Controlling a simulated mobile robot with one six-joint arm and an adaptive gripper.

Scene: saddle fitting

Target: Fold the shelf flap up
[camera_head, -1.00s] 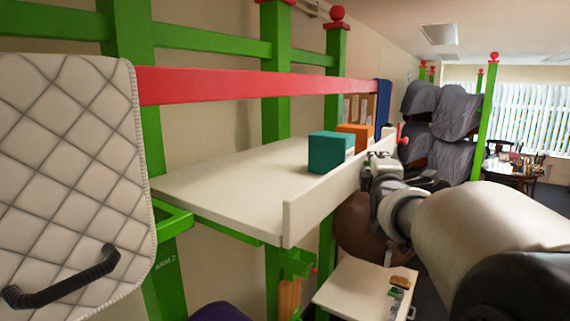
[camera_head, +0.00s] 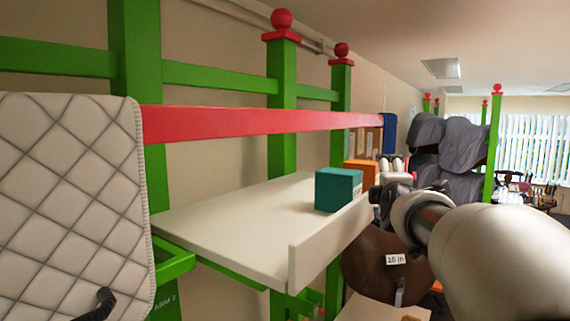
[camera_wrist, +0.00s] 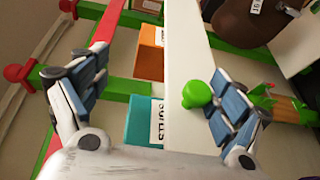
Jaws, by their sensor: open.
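A white shelf (camera_head: 235,225) juts out level from the green frame. A white upright board (camera_head: 318,248), which seems to be the flap, runs along its front edge; it also shows in the wrist view (camera_wrist: 186,45). A green knob (camera_wrist: 200,91) is in front of that board, beside the right finger; whether they touch is unclear. My gripper (camera_wrist: 155,105) is open, with its fingers on either side of the board and the teal box. In the head view my gripper (camera_head: 392,168) is at the far end of the board, partly hidden by my arm.
A teal box (camera_head: 338,189) and an orange box (camera_head: 360,172) stand on the shelf near the board. A red rail (camera_head: 250,122) crosses above. A quilted pad (camera_head: 65,190) is at left. A brown saddle-like item (camera_head: 380,265) with a label hangs below my arm.

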